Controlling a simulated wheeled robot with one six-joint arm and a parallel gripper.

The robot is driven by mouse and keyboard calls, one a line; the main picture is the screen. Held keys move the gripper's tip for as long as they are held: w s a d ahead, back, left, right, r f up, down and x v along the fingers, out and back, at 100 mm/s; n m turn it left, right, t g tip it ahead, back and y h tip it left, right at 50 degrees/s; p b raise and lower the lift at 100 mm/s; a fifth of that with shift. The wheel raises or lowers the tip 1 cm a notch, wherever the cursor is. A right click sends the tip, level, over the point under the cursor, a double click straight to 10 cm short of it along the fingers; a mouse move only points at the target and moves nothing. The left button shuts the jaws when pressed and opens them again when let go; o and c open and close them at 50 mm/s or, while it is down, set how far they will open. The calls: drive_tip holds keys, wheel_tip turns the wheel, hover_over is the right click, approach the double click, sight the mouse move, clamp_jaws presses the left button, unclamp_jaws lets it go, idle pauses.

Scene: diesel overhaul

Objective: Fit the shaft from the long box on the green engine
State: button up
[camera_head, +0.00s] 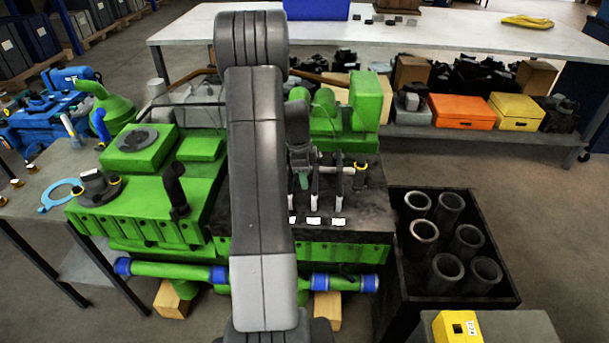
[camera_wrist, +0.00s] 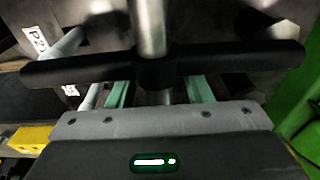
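The green engine (camera_head: 150,205) stands at the centre of the head view, with a dark flat top (camera_head: 368,218) on its right half. My gripper (camera_head: 303,178) is over this top, partly hidden by my arm. A pale metal bar (camera_head: 338,171) lies level beside it, above several upright dark-and-white parts. In the wrist view, a metal shaft (camera_wrist: 151,28) runs through a black crossbar (camera_wrist: 85,68). My teal fingers stand apart on either side of the shaft; their tips are hidden behind the crossbar. Whether they grip it does not show. I cannot identify the long box.
A black crate (camera_head: 398,268) with several grey tubes stands right of the engine. A yellow block (camera_head: 440,327) is at front right. The left bench (camera_head: 30,200) holds a blue ring. Behind, a long white table (camera_head: 440,35) has an orange box (camera_head: 460,112) on its shelf.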

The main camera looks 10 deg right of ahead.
drive_tip(key=shift+f, duration=0.1)
wheel_tip(320, 180, up, 14)
drive_tip(key=a, duration=0.1)
drive_tip(key=shift+w+a, duration=0.2)
drive_tip(key=shift+a, duration=0.1)
drive_tip(key=shift+f, duration=0.1)
idle(0.5)
